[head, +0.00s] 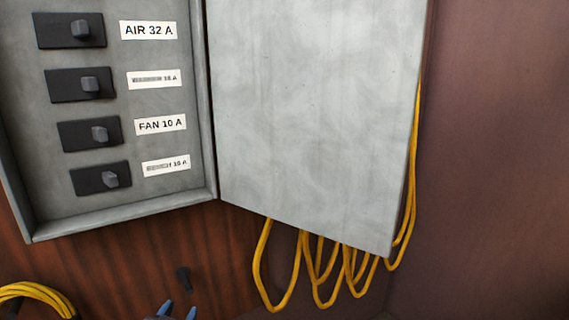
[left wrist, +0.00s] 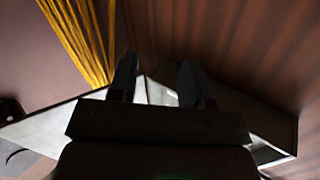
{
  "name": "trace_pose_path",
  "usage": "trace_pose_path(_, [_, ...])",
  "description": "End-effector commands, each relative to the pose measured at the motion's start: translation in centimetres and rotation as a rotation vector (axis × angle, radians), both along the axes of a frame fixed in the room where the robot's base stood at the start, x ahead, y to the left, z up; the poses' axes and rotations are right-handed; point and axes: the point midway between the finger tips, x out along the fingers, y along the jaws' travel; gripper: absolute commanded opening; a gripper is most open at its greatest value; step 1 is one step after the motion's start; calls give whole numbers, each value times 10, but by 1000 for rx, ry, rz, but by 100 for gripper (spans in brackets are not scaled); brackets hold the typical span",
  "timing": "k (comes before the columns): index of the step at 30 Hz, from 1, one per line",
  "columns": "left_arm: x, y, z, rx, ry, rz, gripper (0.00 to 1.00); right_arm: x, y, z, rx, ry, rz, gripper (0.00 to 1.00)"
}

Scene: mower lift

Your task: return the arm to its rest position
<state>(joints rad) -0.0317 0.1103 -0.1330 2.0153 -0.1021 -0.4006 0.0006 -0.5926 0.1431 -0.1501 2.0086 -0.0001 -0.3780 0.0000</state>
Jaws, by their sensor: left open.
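My left gripper (head: 177,312) shows only as two blue fingertips at the bottom edge of the head view. They are apart with nothing seen between them, below the open grey breaker box (head: 120,212). In the left wrist view its two dark fingers (left wrist: 157,82) are spread. Pale grey surfaces (left wrist: 42,125), probably the box, show behind them. The rest of my left arm is hidden in the head view. My right gripper is not in view.
The box's grey door (head: 315,110) stands open to the right. Yellow cable loops (head: 277,300) hang below it, with a yellow coil (head: 35,292) at lower left.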

Motion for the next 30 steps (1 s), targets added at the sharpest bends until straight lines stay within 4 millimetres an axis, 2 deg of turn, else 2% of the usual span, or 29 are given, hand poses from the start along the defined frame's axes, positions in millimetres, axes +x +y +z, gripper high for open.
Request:
trace_pose_path(1, [-18, 6, -25, -17, 49, 5, 45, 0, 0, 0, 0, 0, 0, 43])
trace_pose_path(6, [-82, 25, -97, -70, 210, 30, 45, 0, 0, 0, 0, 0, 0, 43])
trace_pose_path(9, [-124, 36, -134, -77, 308, 57, 45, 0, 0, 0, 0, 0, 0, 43])
trace_pose_path(13, [-177, 48, -170, -71, 417, 89, 45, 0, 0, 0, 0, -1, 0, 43])
trace_pose_path(16, [-208, 55, -188, -68, 477, 109, 45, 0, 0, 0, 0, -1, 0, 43])
trace_pose_path(20, [-232, 59, -200, -67, 522, 124, 45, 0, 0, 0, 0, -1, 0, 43])
trace_pose_path(24, [-239, 61, -203, -66, 535, 129, 45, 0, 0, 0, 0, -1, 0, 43])
trace_pose_path(30, [-239, 61, -203, -66, 535, 129, 45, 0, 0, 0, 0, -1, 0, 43])
